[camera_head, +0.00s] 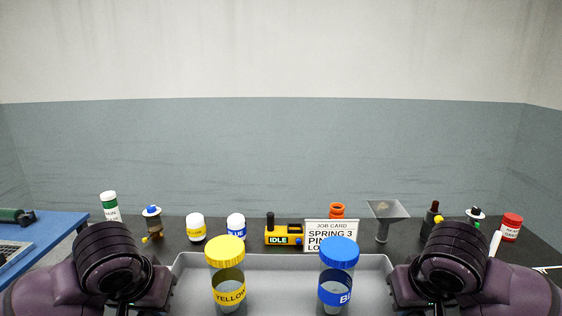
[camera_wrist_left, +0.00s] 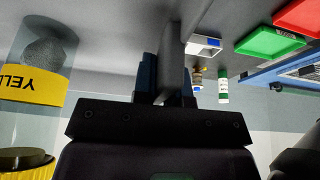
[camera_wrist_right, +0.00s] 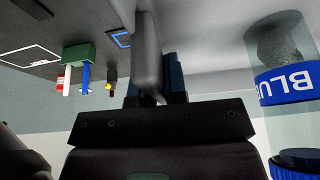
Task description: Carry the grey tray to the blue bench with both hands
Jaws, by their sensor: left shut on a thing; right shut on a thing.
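The grey tray (camera_head: 284,264) is at the bottom centre of the head view, level between my two arms. A clear jar with a yellow lid (camera_head: 225,250) and a clear jar with a blue lid (camera_head: 338,250) stand upright in it. My left gripper (camera_wrist_left: 168,82) is shut on the tray's left side, and my right gripper (camera_wrist_right: 156,82) on its right side. In the head view my wrists hide both grips. The blue bench (camera_head: 42,236) is at the far left, apart from the tray. Whether the tray touches the dark table is hidden.
The dark table (camera_head: 265,219) behind the tray holds white bottles (camera_head: 195,228), a yellow IDLE device (camera_head: 284,235), a job card (camera_head: 331,236), a funnel (camera_head: 384,220) and a red-lidded jar (camera_head: 511,227). A green item (camera_head: 16,215) lies on the blue bench.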

